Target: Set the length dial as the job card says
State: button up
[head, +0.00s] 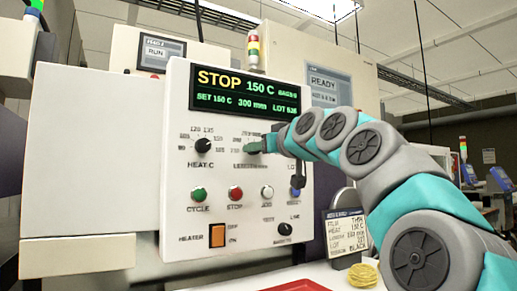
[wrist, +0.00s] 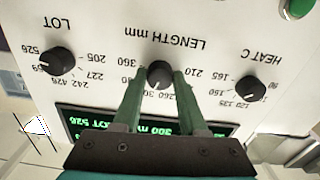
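The length dial (wrist: 159,74) is a black knob on the white panel, seen upside down in the wrist view. My gripper (wrist: 159,72) has one green finger on each side of it. The fingertips are very close to the knob's sides; I cannot tell whether they touch. The dial's white mark points toward the 300 label, partly hidden. In the head view my gripper (head: 262,144) covers the dial. The display (head: 245,93) reads STOP, 150 C, 300 mm. The job card (head: 346,233) stands right of the panel; its length line is too small to read surely.
The heat dial (wrist: 251,88) and lot dial (wrist: 57,61) flank the length dial. Below are a green cycle button (head: 198,195), a red stop button (head: 235,193) and an orange heater switch (head: 217,235). A yellow coil (head: 363,275) lies by the card.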

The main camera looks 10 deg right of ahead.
grip_shut()
jog(key=shift+f, duration=0.1)
jog(key=shift+n+b, duration=2.3)
jog(key=shift+n, duration=1.5)
